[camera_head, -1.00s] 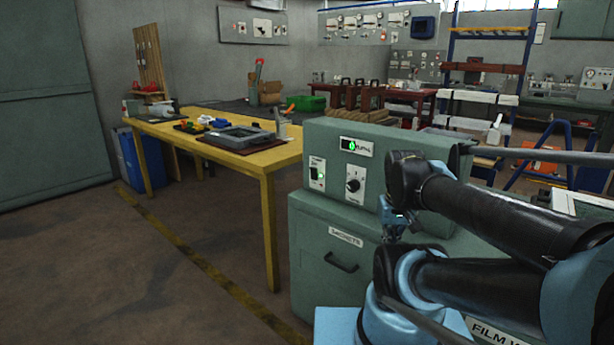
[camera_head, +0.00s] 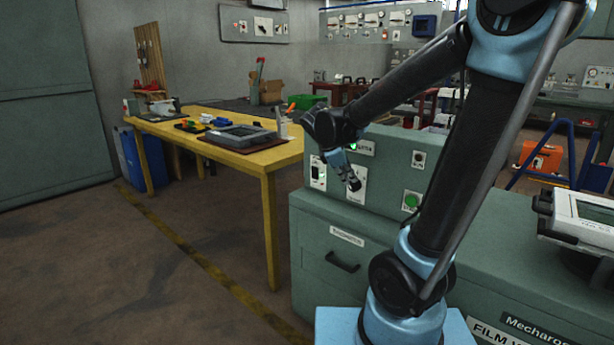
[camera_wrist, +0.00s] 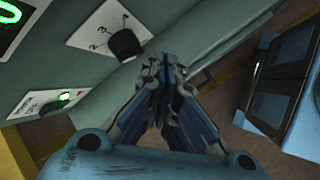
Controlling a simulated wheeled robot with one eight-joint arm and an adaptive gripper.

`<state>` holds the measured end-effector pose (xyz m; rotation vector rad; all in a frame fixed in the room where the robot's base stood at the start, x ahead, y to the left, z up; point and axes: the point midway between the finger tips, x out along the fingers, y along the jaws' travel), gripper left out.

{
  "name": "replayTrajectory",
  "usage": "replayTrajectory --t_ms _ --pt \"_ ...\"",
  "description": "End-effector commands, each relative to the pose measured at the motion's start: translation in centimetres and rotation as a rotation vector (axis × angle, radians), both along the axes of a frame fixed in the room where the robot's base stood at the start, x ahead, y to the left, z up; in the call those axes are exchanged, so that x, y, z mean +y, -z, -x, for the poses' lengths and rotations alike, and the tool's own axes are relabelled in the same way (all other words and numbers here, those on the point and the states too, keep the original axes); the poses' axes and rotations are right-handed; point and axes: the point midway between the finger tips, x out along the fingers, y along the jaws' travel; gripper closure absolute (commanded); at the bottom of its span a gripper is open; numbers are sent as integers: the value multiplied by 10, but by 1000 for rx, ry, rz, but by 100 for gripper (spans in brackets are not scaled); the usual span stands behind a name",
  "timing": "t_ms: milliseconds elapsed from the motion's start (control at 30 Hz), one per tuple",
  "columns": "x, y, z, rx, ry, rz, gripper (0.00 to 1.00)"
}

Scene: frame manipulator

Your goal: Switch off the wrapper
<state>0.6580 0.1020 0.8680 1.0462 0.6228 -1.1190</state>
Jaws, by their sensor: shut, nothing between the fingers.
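The wrapper (camera_head: 388,200) is a grey-green machine with a control panel on its upright face. A white plate with a dark switch (camera_head: 317,172) is at the panel's left; in the wrist view the switch plate (camera_wrist: 40,101) shows a lit green lamp (camera_wrist: 67,97). A black rotary knob (camera_wrist: 124,44) on a numbered plate is beside it. A display (camera_wrist: 12,22) glows green. My gripper (camera_head: 354,186) is shut and empty in front of the knob plate, right of the switch. In the wrist view my gripper (camera_wrist: 163,70) points toward the panel, close to the knob.
A green button (camera_head: 411,201) and another small control plate (camera_head: 418,159) are right of my gripper. A yellow table (camera_head: 262,160) with trays and tools stands to the left. The floor (camera_head: 150,270) in front of it is clear.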

Motion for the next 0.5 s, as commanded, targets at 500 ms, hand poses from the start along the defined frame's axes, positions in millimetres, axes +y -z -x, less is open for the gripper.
replayTrajectory --t_ms 500 --pt "168 2 -77 77 -590 456 100"
